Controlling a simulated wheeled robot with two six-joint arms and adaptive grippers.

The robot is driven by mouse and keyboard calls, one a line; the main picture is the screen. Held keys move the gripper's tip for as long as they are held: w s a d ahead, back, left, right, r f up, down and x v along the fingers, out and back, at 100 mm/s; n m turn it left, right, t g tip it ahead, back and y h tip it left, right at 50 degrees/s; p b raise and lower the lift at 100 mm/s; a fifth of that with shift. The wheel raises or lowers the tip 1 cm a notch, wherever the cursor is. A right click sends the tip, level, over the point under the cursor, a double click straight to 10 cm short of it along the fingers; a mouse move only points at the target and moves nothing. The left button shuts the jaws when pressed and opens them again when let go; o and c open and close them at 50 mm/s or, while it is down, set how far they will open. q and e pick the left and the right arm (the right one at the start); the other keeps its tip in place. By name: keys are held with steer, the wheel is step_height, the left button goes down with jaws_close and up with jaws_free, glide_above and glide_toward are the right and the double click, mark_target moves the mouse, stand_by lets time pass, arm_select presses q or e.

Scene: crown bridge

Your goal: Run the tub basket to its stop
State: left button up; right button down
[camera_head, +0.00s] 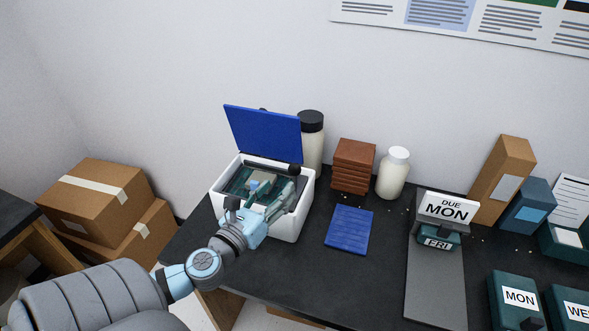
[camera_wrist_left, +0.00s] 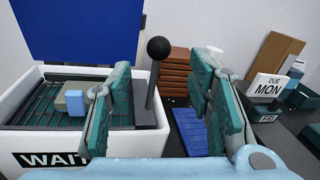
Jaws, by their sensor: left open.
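The white tub (camera_head: 294,225) stands on the dark bench with its blue lid (camera_head: 262,135) raised. In the left wrist view the tub (camera_wrist_left: 15,120) carries a WAIT label. A dark green wire basket (camera_wrist_left: 40,98) sits inside it, holding a tan and light-blue block (camera_wrist_left: 73,100). A lever with a black ball knob (camera_wrist_left: 158,48) rises at the tub's right end; the knob (camera_head: 294,169) also shows in the head view. My left gripper (camera_head: 276,188) is open over the tub's front right. In its wrist view the lever appears between the two teal fingers; contact cannot be told. My right gripper is out of view.
A blue mat (camera_head: 349,229) lies to the right. A DUE MON sign (camera_head: 447,208) stands farther right. The bench front near the blue mat is clear.

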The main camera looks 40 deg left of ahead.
mark_target(291, 173)
arm_select(q)
steer(key=w, duration=0.2)
steer(key=w+a+p, duration=0.1)
steer(key=w, duration=0.2)
steer(key=w+p, duration=0.1)
steer(key=w, duration=0.2)
steer(key=shift+w+a, duration=0.1)
steer(key=shift+a, duration=0.1)
steer(key=shift+w, duration=0.45)
